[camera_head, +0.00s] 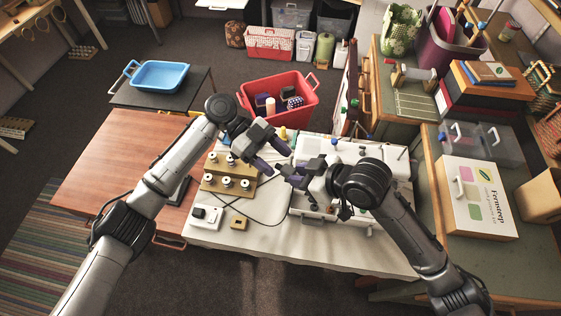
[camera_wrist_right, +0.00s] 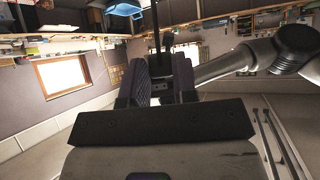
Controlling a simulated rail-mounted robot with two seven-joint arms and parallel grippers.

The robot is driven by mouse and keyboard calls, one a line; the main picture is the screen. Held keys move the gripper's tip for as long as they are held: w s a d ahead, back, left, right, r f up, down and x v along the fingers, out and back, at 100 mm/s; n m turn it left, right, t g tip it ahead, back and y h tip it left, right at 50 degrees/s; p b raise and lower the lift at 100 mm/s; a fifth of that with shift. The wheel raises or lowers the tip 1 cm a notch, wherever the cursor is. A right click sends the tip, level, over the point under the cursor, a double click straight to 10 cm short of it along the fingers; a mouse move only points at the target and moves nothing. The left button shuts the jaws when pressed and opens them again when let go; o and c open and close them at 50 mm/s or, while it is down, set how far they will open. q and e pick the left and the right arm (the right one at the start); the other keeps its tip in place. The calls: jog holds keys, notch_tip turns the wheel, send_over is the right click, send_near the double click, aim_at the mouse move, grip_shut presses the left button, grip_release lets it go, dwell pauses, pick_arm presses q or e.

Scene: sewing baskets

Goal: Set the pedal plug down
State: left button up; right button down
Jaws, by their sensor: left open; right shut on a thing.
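My right gripper (camera_head: 291,178) is shut on the pedal plug, over the white-covered table beside the sewing machine. In the right wrist view the plug (camera_wrist_right: 160,62) is a small dark piece between the two fingers, with a thin dark part extending beyond it. In the head view the gripper mostly hides the plug. A thin black cord (camera_head: 258,213) loops across the table towards this gripper. My left gripper (camera_head: 277,162) is open and appears empty, just up and left of the right one. I cannot tell whether the plug touches anything.
A wooden spool board (camera_head: 213,188), a white box with a black part (camera_head: 205,216) and a small tan block (camera_head: 239,222) lie on the table's left. A white sewing machine (camera_head: 345,150) stands right. A red basket (camera_head: 307,107) is behind. The front strip is clear.

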pick_arm(q)
jog(key=v, duration=1)
jog(key=d+r+m+t+y, duration=0.1)
jog(key=d+r, duration=0.2)
jog(key=r, duration=0.4)
jog(key=s+d+r+m+y, duration=0.1)
jog(key=d+r+m, duration=0.1)
jog(key=d+r, duration=0.35)
jog(key=d+r+m+t+y, duration=0.1)
jog(key=d+r, duration=0.1)
jog(key=r, duration=0.6)
jog(key=s+d+r+m+t+y, duration=0.2)
jog(key=s+d+r+m+y, duration=0.1)
jog(key=s+d+y, duration=0.4)
notch_tip(320, 180, down, 18)
jog(key=s+d+t+y, duration=0.1)
jog(key=s+d+t, duration=0.1)
jog(key=t, duration=0.1)
jog(key=shift+d+n+y, duration=0.2)
jog(key=shift+n+y, duration=0.1)
pick_arm(e)
jog(key=s+d+r+m+t+h, duration=0.5)
jog(key=d+r+m, duration=0.3)
jog(key=r, duration=0.3)
jog(key=shift+s+d, duration=0.15)
jog(key=shift+s, duration=0.65)
